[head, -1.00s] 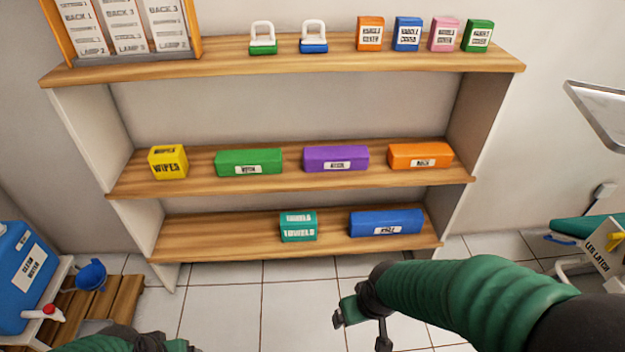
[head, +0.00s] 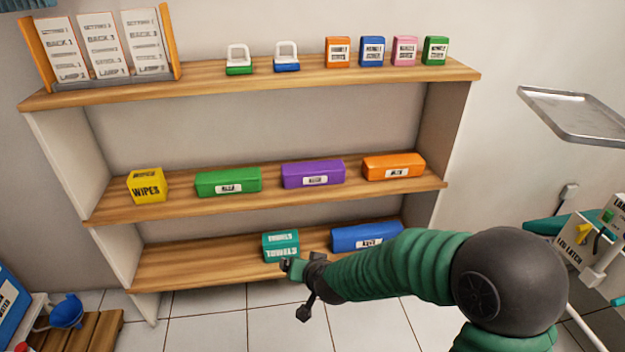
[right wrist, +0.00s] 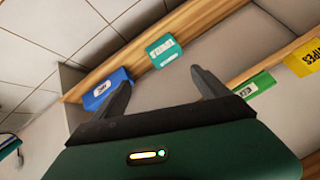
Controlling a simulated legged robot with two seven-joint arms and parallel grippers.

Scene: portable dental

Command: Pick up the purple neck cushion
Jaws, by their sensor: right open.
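The purple neck cushion (head: 313,174) lies on the middle shelf, between a green cushion (head: 228,182) and an orange cushion (head: 393,167). A white label is on its front. My right gripper (head: 296,288) is in front of the lower shelf, below the purple cushion and apart from it. In the right wrist view its two fingers are spread and empty (right wrist: 165,85). The purple cushion cannot be made out in the right wrist view. My left gripper is not in view.
On the lower shelf are a teal towels box (head: 281,246) and a blue cushion (head: 366,237), partly behind my right arm. A yellow wipes box (head: 147,186) stands at the middle shelf's left. A metal tray (head: 578,115) juts in at right.

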